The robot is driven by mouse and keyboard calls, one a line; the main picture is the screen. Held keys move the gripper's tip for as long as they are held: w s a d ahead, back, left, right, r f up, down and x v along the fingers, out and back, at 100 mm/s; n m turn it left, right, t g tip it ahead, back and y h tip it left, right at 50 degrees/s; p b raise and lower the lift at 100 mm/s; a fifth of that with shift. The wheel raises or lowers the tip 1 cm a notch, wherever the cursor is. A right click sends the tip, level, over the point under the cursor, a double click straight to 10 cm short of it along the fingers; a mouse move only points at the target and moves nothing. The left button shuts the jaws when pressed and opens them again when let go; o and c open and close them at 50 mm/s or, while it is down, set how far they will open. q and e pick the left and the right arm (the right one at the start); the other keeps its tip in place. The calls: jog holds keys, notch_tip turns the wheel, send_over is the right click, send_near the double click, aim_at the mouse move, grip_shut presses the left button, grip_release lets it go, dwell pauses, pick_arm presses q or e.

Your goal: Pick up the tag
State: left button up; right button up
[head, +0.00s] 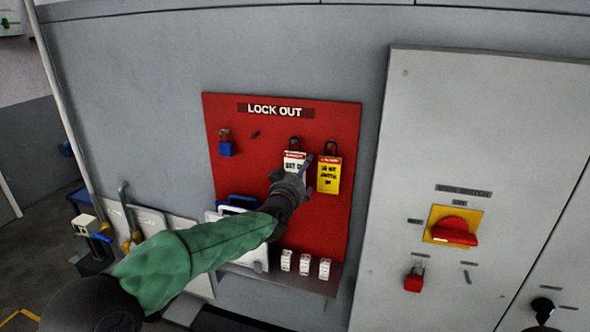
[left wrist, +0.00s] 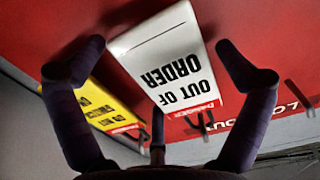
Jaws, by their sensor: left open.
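A white tag with a red danger header (head: 293,157) hangs on the red lock-out board (head: 228,180). In the left wrist view the white tag (left wrist: 168,62) reads "OUT OF ORDER", upside down in that picture. A yellow tag (head: 329,174) hangs just to its right in the head view, and shows at the left of the wrist view (left wrist: 98,108). My left gripper (head: 300,176) is open in front of the white tag's lower part, hiding some of it. In the wrist view its fingers (left wrist: 162,52) stand on either side of the white tag. My right gripper is not in view.
A blue padlock (head: 226,148) hangs at the board's upper left. Several small white items (head: 304,264) stand on the ledge below. A grey cabinet with a red rotary switch (head: 454,231) and a red padlock (head: 414,280) is at the right.

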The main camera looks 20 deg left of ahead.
pick_arm(q)
jog(key=shift+w, duration=0.15)
jog(key=c, duration=1)
jog(key=shift+r, duration=0.1)
jog(key=shift+r, duration=0.45)
jog(key=s, duration=1.8)
jog(key=shift+a+r, duration=0.25)
jog(key=shift+a, duration=0.05)
